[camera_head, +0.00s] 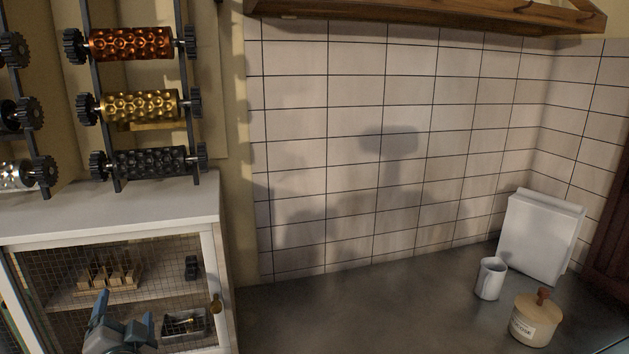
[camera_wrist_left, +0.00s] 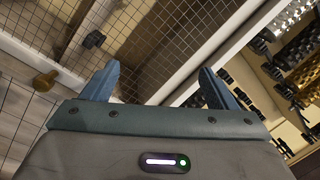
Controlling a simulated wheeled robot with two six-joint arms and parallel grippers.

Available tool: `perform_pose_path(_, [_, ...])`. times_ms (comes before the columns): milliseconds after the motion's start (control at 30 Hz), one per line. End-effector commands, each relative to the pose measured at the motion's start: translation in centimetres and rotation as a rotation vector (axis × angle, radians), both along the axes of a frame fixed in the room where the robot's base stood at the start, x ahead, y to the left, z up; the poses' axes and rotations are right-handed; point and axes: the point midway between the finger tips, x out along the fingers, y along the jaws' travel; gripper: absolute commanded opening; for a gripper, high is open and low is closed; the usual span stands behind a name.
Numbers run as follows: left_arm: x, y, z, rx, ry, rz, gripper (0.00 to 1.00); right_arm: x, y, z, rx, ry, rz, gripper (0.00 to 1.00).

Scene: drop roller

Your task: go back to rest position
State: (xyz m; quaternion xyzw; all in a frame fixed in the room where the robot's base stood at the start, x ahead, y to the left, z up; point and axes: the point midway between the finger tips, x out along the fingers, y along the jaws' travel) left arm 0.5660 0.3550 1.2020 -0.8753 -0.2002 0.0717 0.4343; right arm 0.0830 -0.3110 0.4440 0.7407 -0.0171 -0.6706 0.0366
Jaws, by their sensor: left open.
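My left gripper (camera_head: 124,308) is at the lower left of the head view, in front of the mesh-fronted cabinet (camera_head: 222,262). Its two blue fingers are apart with nothing between them. In the left wrist view the open, empty left gripper (camera_wrist_left: 160,70) shows the cabinet mesh and white frame beyond its fingers. My right gripper is in neither view. A copper roller (camera_head: 131,43), a gold roller (camera_head: 141,106) and a black roller (camera_head: 150,162) hang one above another on the upright rack, each with dark gear ends.
A silver roller (camera_head: 15,175) shows partly at the left edge. The cabinet has a brass knob (camera_head: 215,303). On the dark counter (camera_head: 370,305) stand a white mug (camera_head: 490,279), a lidded jar (camera_head: 537,322) and a white box (camera_head: 540,235). The counter's left and middle are clear.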

Motion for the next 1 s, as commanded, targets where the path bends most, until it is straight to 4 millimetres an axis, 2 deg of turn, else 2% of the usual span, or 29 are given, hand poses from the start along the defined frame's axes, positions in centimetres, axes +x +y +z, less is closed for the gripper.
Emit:
perform_pose_path(33, [-1.8, -0.3, -3.7, -0.094, 0.088, -0.001, 0.81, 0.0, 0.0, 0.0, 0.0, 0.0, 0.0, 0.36])
perform_pose_path(100, [-4.6, -0.8, -8.3, -0.226, 0.209, 0.007, 0.81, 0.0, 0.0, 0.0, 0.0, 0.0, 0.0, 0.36])
perform_pose_path(200, [-9.2, -2.1, -14.2, -0.404, 0.384, 0.028, 0.81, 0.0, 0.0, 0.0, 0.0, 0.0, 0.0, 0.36])
perform_pose_path(300, [-13.8, -3.4, -18.5, -0.549, 0.54, 0.058, 0.81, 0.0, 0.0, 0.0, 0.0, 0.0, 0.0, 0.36])
perform_pose_path(400, [-17.8, -4.7, -21.3, -0.654, 0.664, 0.088, 0.81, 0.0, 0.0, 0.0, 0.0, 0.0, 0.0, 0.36])
perform_pose_path(500, [-21.3, -5.8, -23.3, -0.735, 0.768, 0.117, 0.81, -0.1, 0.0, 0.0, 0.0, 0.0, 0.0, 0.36])
perform_pose_path(767, [-29.4, -8.3, -26.1, -0.894, 0.998, 0.191, 0.81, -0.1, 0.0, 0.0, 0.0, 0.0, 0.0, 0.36])
perform_pose_path(800, [-30.1, -8.5, -26.7, -0.909, 1.021, 0.201, 0.81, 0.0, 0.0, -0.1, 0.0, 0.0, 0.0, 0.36])
perform_pose_path(1000, [-28.1, -7.9, -32.7, -0.906, 1.027, 0.213, 0.81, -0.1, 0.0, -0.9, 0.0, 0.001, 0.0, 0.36])
